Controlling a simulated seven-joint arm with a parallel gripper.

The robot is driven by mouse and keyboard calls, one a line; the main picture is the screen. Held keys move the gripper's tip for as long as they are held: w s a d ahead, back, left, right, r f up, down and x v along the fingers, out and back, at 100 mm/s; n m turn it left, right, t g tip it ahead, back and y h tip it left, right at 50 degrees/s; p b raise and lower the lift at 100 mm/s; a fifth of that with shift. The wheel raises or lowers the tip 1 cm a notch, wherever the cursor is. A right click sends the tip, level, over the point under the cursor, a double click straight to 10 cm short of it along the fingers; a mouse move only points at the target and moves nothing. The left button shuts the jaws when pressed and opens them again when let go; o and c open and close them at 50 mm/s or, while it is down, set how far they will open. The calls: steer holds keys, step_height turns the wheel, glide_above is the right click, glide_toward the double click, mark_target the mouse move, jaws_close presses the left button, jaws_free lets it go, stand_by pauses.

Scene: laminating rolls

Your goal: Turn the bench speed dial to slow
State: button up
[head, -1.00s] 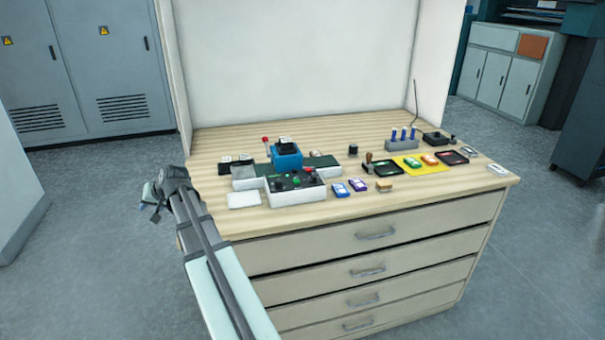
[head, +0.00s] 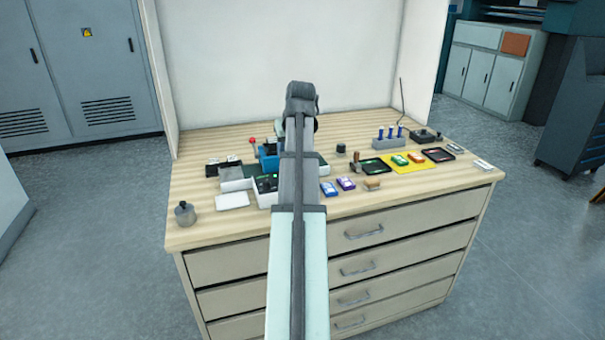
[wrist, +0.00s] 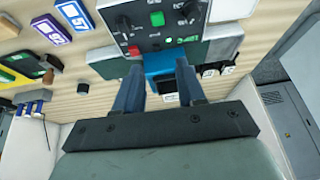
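The control box has a dark panel and white sides. In the wrist view its panel (wrist: 145,38) is at the top, with a black dial (wrist: 122,21) at left, another dark dial (wrist: 190,10) at right, a green button (wrist: 157,18) and a red knob (wrist: 134,50). I cannot read which dial sets the speed. In the head view my arm hides most of the control box (head: 262,188). My gripper (wrist: 159,68) is open and empty, its two fingers apart over the blue device (wrist: 158,62), beside the panel and not on a dial. The head view hides the fingers.
A blue device (head: 268,160) with a red-tipped lever stands behind the box. A grey weight (head: 185,214) and a white pad (head: 232,200) are at left. Cartridges (head: 329,188), a stamp (head: 356,160) and a yellow mat (head: 391,168) lie right.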

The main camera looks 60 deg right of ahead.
steer(key=s+d+r, duration=0.2)
steer(key=s, duration=0.4)
steer(key=shift+g, duration=0.4)
steer(key=x, duration=1.4)
steer(key=shift+a, duration=0.2)
jaws_close()
